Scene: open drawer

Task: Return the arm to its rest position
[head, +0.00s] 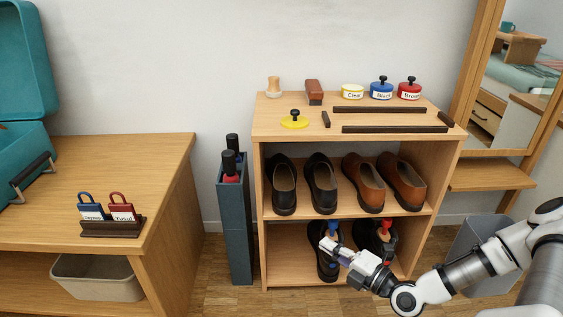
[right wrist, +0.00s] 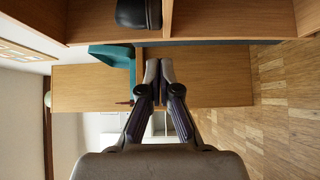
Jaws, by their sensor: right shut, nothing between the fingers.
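My right gripper (head: 328,244) is at the front of the lower shelf of the wooden shoe cabinet (head: 357,224), on the end of my white and grey arm from the lower right. Its fingers are shut and empty. It overlaps a dark shoe (head: 315,237) on the lower shelf in the head view; I cannot tell whether they touch. In the right wrist view the two fingertips (right wrist: 158,70) meet in the middle, with a black shoe (right wrist: 137,14) at the top. My left gripper is not in view.
Black shoes (head: 283,187) and brown shoes (head: 363,182) stand on the upper shelf. Polish tins (head: 381,92) stand on top. A tall blue-grey holder (head: 236,230) stands left of the cabinet, a grey bin (head: 480,250) behind my right arm. Wooden floor lies in front.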

